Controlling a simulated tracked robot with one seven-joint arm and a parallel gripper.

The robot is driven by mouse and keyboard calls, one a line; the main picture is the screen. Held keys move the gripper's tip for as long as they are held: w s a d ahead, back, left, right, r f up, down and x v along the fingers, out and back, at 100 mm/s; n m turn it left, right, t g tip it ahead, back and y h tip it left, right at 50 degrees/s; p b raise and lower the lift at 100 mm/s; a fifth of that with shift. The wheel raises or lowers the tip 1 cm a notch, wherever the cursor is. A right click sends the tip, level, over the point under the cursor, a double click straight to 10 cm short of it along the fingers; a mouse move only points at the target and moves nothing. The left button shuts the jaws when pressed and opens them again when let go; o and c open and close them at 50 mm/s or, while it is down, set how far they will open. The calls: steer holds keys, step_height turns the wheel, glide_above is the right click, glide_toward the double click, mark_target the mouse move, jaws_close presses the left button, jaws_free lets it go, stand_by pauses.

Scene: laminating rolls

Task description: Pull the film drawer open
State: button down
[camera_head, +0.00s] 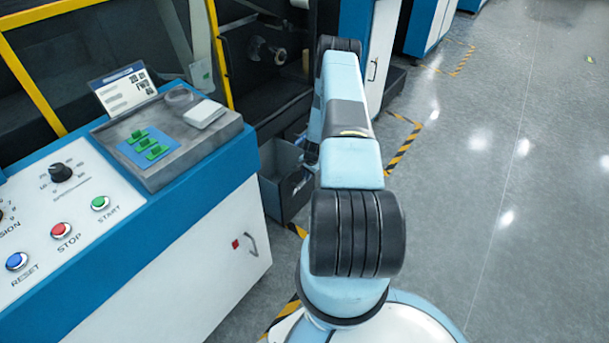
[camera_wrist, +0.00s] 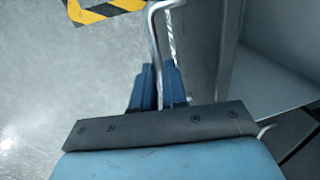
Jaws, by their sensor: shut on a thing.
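The film drawer looks to be the open-topped grey box (camera_head: 284,182) low at the machine's side in the head view. It stands out from the machine, with part of its inside visible. In the wrist view its grey panel (camera_wrist: 207,45) is at the right, with a pale inner surface beyond. A bent metal handle (camera_wrist: 153,35) runs along the panel's outer side. The blue fingers of my gripper (camera_wrist: 158,75) are closed around the handle's bar. In the head view my arm hides most of the gripper and the handle.
A white and blue control cabinet (camera_head: 190,280) stands at the left, with buttons and a tray (camera_head: 180,175) on top. Yellow-black floor tape (camera_head: 402,150) runs near the drawer. Open grey floor (camera_head: 500,230) lies to the right.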

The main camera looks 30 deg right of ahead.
steer(key=c, duration=1.2)
jaws_free()
steer(key=shift+w, duration=0.1)
steer(key=shift+o, duration=0.2)
steer(key=shift+r, duration=0.1)
step_height(320, 180, up, 13)
steer(key=s, duration=0.2)
steer(key=shift+s+d+r, duration=0.15)
steer(key=shift+s+d, duration=0.05)
steer(key=shift+d, duration=0.2)
